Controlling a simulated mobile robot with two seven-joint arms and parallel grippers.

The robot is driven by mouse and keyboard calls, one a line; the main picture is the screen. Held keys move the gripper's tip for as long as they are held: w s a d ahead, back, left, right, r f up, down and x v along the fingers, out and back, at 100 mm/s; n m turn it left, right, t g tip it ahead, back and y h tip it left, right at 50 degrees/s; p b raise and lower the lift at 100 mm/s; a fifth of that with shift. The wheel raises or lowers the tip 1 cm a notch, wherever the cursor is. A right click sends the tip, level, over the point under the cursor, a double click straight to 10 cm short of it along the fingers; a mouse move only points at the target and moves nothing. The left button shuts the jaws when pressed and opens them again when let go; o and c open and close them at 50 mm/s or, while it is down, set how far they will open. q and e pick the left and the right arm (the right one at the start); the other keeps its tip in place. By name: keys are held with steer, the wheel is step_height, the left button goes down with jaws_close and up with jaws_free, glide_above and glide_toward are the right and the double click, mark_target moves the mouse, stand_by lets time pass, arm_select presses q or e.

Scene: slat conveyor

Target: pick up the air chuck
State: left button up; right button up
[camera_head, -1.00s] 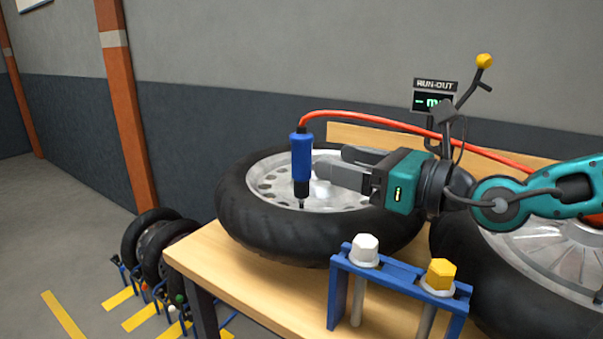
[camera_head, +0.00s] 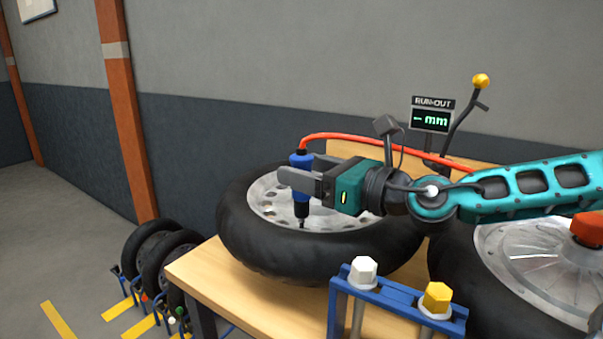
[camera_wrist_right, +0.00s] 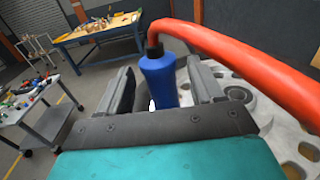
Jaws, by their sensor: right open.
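The air chuck (camera_head: 302,209) is a blue cylinder with a dark narrow tip and a red hose from its top. It stands upright over the near-left wheel (camera_head: 262,246), tip down by the rim. My right gripper (camera_head: 296,176) is open, with its fingers on either side of the blue body. In the right wrist view the air chuck (camera_wrist_right: 159,80) shows between the two fingers (camera_wrist_right: 160,92), with a gap at least on the left side. A finger hides part of the body in the head view. My left gripper is not in view.
A second wheel (camera_head: 500,290) lies at the right. A blue stand (camera_head: 385,295) with a white and a yellow hex bolt is at the bench front. The red hose (camera_head: 380,138) runs right behind my arm. A run-out display (camera_head: 431,119) stands behind.

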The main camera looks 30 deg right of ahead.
steer(key=shift+w+a+p, duration=0.2)
steer(key=shift+w+p, duration=0.25)
steer(key=shift+w, duration=0.15)
steer(key=shift+c, duration=0.2)
steer(key=shift+r, duration=0.1)
steer(key=c, duration=1.1)
